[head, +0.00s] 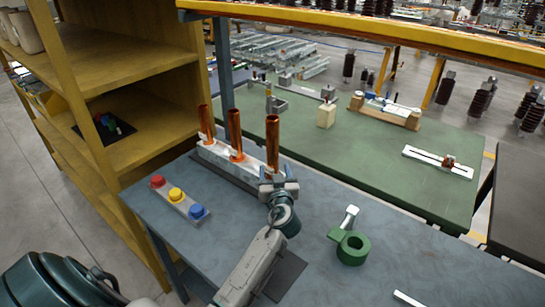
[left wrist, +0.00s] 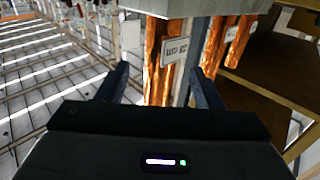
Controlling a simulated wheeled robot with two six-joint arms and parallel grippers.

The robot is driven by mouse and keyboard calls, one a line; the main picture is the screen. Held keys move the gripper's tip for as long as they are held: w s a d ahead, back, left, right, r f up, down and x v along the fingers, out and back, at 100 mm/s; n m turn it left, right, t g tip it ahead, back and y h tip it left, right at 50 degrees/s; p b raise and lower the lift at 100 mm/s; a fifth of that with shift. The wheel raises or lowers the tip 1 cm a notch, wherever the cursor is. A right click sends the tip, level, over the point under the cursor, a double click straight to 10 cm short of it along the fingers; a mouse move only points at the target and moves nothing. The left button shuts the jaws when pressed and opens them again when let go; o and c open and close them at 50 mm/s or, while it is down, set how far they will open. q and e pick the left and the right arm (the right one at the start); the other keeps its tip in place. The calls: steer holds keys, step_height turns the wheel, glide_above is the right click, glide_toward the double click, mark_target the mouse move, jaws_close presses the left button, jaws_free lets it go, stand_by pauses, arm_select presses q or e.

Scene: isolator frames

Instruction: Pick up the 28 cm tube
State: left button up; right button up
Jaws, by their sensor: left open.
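Three copper tubes stand upright in a pale rack (head: 226,163) on the blue-grey table. The right-hand tube (head: 272,138) is nearest my left gripper (head: 277,181), which is open at its lower part. In the left wrist view, my open fingers (left wrist: 160,78) have a copper tube (left wrist: 152,55) between them, with a gap visible on the left side. Its white tag (left wrist: 174,51) appears upside down and seems to read 28 cm. The middle tube (head: 235,130) and left tube (head: 206,122) stand beyond. My right gripper is not in view.
A strip with red, yellow and blue buttons (head: 175,195) lies left of my left arm. A green ring-shaped fixture (head: 352,248) stands to the right. Wooden shelving (head: 130,65) borders the table's left side. A green table (head: 370,150) lies behind.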

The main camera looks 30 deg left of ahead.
mark_target(273, 163)
arm_select(q)
steer(key=p+x, duration=0.1)
steer(key=x, duration=0.1)
steer(key=r+p+x, duration=0.1)
steer(key=p+x, duration=0.1)
steer(key=shift+w+a, duration=0.2)
steer(key=shift+a, duration=0.05)
steer(key=shift+w+a+f, duration=0.25)
steer(key=shift+w, duration=0.05)
steer(key=shift+c, duration=0.4)
steer(key=shift+s+d, duration=0.1)
steer(key=c, duration=0.4)
jaws_close()
steer(key=shift+r, duration=0.15)
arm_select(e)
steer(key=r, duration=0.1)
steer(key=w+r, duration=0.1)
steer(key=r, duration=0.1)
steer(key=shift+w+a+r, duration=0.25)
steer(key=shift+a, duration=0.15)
